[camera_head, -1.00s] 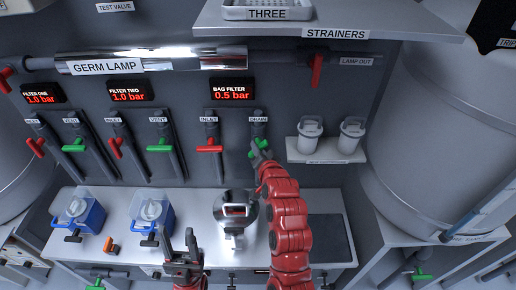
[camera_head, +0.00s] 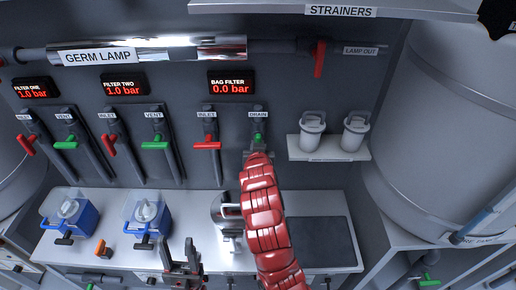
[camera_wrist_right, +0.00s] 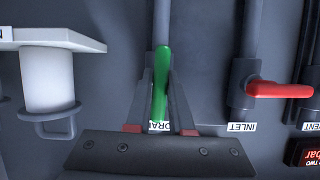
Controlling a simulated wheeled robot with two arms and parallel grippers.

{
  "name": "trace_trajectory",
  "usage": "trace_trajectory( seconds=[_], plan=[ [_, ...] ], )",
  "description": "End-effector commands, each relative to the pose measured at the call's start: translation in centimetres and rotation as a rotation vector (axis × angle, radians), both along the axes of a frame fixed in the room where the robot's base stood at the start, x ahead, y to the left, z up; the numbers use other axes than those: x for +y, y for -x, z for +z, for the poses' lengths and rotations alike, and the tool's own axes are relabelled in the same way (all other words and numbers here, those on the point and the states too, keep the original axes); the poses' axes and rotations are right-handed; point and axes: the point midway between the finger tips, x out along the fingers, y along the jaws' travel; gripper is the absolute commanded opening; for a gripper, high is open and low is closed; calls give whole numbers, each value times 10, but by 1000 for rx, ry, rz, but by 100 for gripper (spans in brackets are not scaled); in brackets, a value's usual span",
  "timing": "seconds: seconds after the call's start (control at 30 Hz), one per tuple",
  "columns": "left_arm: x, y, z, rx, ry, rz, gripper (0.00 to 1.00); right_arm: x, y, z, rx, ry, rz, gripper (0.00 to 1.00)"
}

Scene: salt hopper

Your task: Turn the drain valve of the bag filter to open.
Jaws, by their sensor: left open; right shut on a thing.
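The drain valve's green handle (camera_head: 258,137) is under the DRAIN label on the back wall, below the bag filter display (camera_head: 231,83), which reads 0.0 bar. In the right wrist view the handle (camera_wrist_right: 160,85) lies in line with its pipe. My right gripper (camera_wrist_right: 161,78) is shut on it, one finger on each side. In the head view my red right arm hides the lower part of the valve and pipe. My left gripper (camera_head: 180,252) is open and empty, low in front of the counter.
The bag filter's red inlet handle (camera_head: 207,145) sits crosswise just left of the drain. A shelf (camera_head: 330,152) with two white strainers is to the right. A metal vessel (camera_head: 228,212) stands on the counter (camera_head: 185,205) beside my right arm. Two blue-based jugs stand left.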

Motion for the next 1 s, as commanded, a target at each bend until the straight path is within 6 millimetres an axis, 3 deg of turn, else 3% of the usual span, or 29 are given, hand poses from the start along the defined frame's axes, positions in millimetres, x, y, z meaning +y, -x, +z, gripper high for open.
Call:
trace_trajectory(
  seconds=[0.5, 0.53, 0.67, 1.0],
  plan=[
    [0, 0, -2, 0, 0, 0, 50, 0, 0, -2, 5, 19, 2, 0],
    [0, 0, -2, 0, 0, 0, 50, 0, 0, -2, 5, 19, 2, 25],
    [0, 0, -2, 0, 0, 0, 50, 0, 0, -2, 4, 18, 1, 49],
    [0, 0, -3, 0, 0, 0, 50, 0, 2, -1, 1, 18, 1, 50]
  ],
)
